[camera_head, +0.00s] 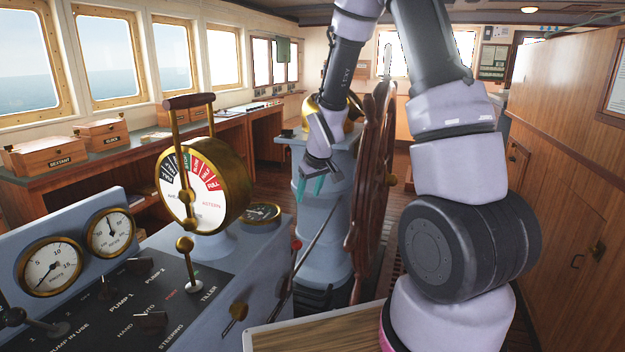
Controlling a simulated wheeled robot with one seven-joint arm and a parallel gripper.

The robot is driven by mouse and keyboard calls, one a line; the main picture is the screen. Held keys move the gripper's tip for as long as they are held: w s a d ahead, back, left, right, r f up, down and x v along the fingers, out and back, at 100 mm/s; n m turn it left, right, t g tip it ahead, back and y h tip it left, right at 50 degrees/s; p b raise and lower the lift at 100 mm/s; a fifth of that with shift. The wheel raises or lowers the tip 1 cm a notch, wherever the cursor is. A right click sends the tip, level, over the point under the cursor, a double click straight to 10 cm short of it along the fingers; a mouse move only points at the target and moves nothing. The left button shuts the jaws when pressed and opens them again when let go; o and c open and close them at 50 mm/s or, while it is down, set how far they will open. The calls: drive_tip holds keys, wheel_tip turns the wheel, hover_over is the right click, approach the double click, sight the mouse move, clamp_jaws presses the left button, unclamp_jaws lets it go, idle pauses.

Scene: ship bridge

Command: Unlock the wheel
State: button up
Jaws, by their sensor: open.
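The wooden ship's wheel (366,190) stands in the middle, seen nearly edge-on, with dark red-brown spokes and rim. It is mounted on a grey-blue pedestal (322,245) with a brass top (341,112). My gripper (310,187) hangs in front of the upper pedestal, left of the wheel, with its teal fingertips pointing down. Its fingers are apart with nothing seen between them. I cannot tell whether it touches the pedestal. My forearm and gripper hide part of the pedestal's top. No part can be clearly picked out as the wheel's lock.
At front left, a console (120,310) carries gauges, switches and a brass engine telegraph (226,185). A thin dark rod (320,232) slants beside the pedestal. A wooden surface (330,332) is at the bottom. Wooden cabinets (560,190) line the right. Labelled boxes (60,152) sit on the left counter.

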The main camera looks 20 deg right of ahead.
drive_tip(key=shift+m, duration=0.4)
drive_tip(key=shift+w+d+v, duration=0.1)
drive_tip(key=shift+w+v, duration=0.1)
drive_tip(key=shift+v, duration=1)
drive_tip(key=shift+w+d+v, duration=0.15)
drive_tip(key=shift+w+v, duration=0.05)
drive_tip(key=shift+v, duration=0.95)
drive_tip(key=shift+r, duration=0.25)
